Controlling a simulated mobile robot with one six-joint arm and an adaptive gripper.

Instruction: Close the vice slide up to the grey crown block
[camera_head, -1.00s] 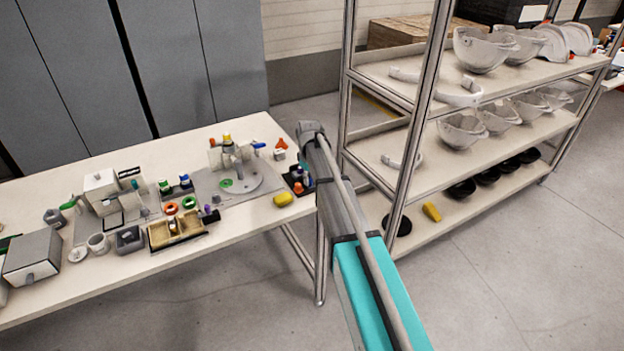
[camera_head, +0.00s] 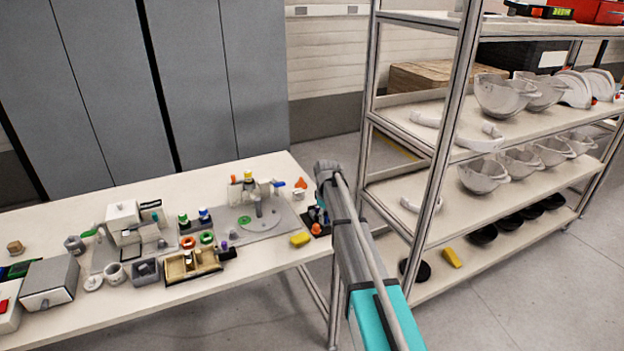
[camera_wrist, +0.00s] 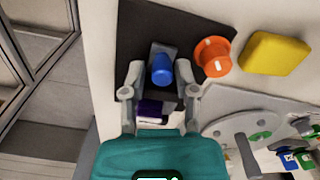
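My gripper (camera_wrist: 160,78) is open in the wrist view, its two fingers apart on either side of a small dark and grey piece with a blue knob (camera_wrist: 161,69). A purple block (camera_wrist: 150,108) lies between the fingers, nearer the palm. I cannot tell whether the fingers touch these pieces. They are over a black mat (camera_wrist: 130,40) at the table's right end. In the head view my arm hides the gripper's fingers. I cannot surely make out the vice slide or the grey crown block; a grey fixture plate with a round disc (camera_head: 250,222) lies left of the mat.
An orange knob (camera_wrist: 213,56) and a yellow block (camera_wrist: 274,53) are right of the fingers in the wrist view. A shelf rack (camera_head: 440,180) stands close on the right.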

